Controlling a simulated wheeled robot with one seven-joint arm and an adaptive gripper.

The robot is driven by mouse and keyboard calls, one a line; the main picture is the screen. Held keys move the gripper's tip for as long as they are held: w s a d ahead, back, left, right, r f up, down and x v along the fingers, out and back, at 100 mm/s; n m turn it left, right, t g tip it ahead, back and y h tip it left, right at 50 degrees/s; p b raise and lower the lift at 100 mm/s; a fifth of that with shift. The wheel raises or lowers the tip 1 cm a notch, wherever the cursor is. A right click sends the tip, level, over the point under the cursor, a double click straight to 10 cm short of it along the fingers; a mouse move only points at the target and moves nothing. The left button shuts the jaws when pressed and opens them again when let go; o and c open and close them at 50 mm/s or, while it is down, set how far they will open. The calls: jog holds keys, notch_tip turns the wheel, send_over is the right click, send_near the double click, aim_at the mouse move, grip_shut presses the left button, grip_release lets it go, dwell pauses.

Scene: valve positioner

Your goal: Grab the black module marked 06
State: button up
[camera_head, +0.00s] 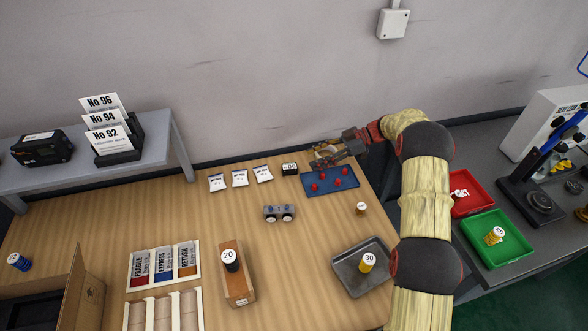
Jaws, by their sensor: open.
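The black module (290,169) is a small dark block with a white label on top. It stands on the wooden table near the back wall, just left of the blue mat; its marking is too small to read surely. My gripper (319,158) is open above the back edge of the blue mat, to the right of the module and apart from it. A tan shape shows at the fingers, and I cannot tell what it is. My arm reaches in from the right.
Several white packets (240,178) lie left of the module. The blue mat (345,184) holds red pieces. A grey wheeled block (279,213) stands in front. A metal tray (345,275) and wooden holder (239,285) are nearer. The table between is clear.

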aim_at(293, 165)
jog(key=shift+w+d+f, duration=0.1)
jog(key=shift+w+f, duration=0.1)
jog(key=shift+f, duration=0.35)
jog(key=x, duration=0.2)
jog(key=b+x, duration=0.1)
jog(key=x, duration=0.2)
jog(key=w+b+x, duration=0.1)
jog(key=x, duration=0.1)
jog(key=shift+a+f, duration=0.1)
jog(key=shift+a, duration=0.25)
jog(key=shift+c, duration=0.5)
jog(key=c, duration=1.1)
grip_shut()
